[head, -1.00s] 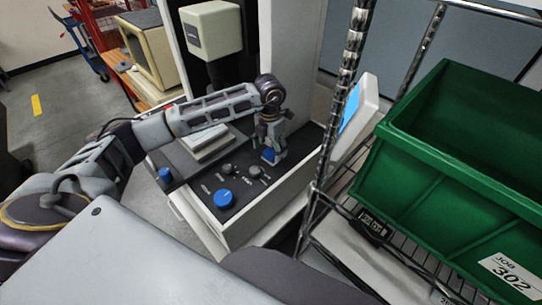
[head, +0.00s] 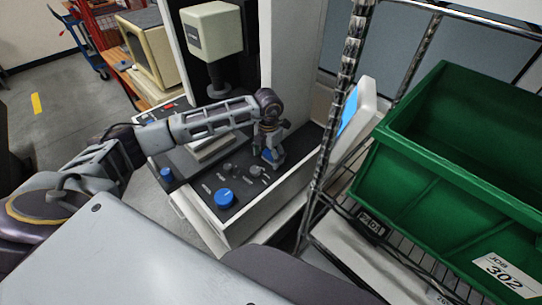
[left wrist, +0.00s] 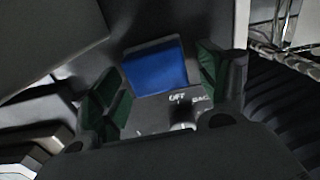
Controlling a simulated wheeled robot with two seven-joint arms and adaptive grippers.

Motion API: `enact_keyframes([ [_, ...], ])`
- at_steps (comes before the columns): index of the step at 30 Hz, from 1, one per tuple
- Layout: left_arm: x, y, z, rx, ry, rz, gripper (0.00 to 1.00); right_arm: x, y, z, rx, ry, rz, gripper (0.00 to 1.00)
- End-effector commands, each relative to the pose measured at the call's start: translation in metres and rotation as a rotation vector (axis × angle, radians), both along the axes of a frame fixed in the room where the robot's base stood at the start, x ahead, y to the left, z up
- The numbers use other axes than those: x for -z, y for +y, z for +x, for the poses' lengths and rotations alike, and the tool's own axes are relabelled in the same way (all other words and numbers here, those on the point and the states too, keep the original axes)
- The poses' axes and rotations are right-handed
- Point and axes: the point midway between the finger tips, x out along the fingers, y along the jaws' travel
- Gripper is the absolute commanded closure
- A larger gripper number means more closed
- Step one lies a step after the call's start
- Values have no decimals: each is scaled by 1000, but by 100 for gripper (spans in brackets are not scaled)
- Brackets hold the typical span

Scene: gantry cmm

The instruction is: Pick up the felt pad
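The felt pad (left wrist: 156,68) shows as a blue, flat-faced piece in the left wrist view, on the dark panel of the machine. In the head view only a bit of its blue (head: 269,155) shows, mostly hidden by my gripper. My left gripper (head: 271,148) points down over it. In the left wrist view its two green-lined fingers (left wrist: 160,75) stand apart, one on each side of the blue piece, with gaps between. Whether the fingertips reach down beside the pad is unclear. My right gripper is not in view.
The panel bears a blue knob (head: 224,197) and several small dark knobs close in front of my left gripper. A wire rack post (head: 336,105) and a tilted screen (head: 350,108) stand to its right. A green bin (head: 450,150) sits on the rack.

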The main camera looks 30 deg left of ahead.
Motion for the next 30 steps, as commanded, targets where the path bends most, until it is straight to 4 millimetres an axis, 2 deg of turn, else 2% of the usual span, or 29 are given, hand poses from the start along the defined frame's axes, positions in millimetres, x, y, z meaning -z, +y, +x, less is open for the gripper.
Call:
enact_keyframes([
  [1, 0, 0, 0, 0, 0, 0, 36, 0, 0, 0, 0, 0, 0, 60],
  [9, 0, 0, 0, 0, 0, 0, 70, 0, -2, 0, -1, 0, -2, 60],
  [22, -6, 0, 0, 0, -1, 0, 70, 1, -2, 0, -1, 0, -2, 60],
  [30, -31, 0, 1, 0, -4, -1, 70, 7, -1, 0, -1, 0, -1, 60],
])
